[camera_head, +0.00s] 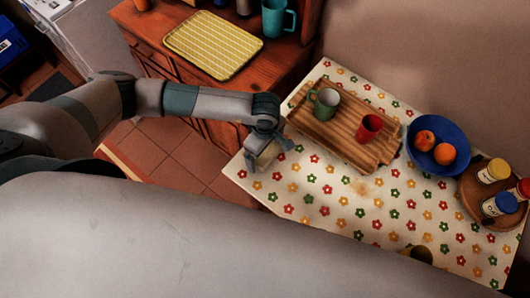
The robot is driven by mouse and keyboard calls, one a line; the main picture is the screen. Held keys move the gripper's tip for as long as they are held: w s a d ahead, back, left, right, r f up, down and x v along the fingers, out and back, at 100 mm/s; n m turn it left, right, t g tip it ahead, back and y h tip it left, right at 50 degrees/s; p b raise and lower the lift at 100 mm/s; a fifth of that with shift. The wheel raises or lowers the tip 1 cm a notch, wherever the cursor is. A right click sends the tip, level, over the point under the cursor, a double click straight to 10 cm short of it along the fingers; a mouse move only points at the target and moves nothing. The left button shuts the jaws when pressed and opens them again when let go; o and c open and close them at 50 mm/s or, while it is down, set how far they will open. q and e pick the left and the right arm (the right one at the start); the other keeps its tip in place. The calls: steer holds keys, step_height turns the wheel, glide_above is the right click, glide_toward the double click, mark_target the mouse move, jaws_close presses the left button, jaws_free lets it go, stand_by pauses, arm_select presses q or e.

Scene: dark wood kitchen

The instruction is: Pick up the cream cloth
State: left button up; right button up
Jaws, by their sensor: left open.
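A small pale patch (265,159) that looks like the cream cloth lies at the left corner of the flower-patterned table, at the fingers of my left gripper (268,154). It is small and partly covered by the gripper, so its outline is unclear. My left gripper is open and points down over this corner. I cannot tell whether its fingers touch the cloth. My right gripper is not in view.
A wooden tray (334,138) holds a green mug (325,103) and a red cup (369,128). The table's middle front (330,210) is mostly clear. A wooden cabinet (285,62) stands behind.

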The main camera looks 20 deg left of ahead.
mark_target(265, 153)
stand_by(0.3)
arm_select(q)
steer(key=c, duration=1.1)
steer(key=shift+r, duration=0.15)
steer(key=shift+r+b, duration=0.55)
steer(key=shift+b, duration=0.05)
step_height(265, 153, up, 2)
steer(key=shift+r+b, duration=0.2)
steer(key=shift+b, duration=0.55)
steer(key=s+d+r+b, duration=0.1)
steer(key=s+d+r, duration=0.1)
steer(key=d, duration=0.1)
steer(key=s+d+r+b, duration=0.2)
steer(key=d, duration=0.1)
steer(key=s+d+r+b, duration=0.1)
steer(key=s+d+r, duration=0.1)
steer(key=d+r, duration=0.1)
steer(key=shift+s+d+r, duration=0.1)
steer(key=shift+s+d, duration=0.15)
steer(key=shift+s, duration=0.15)
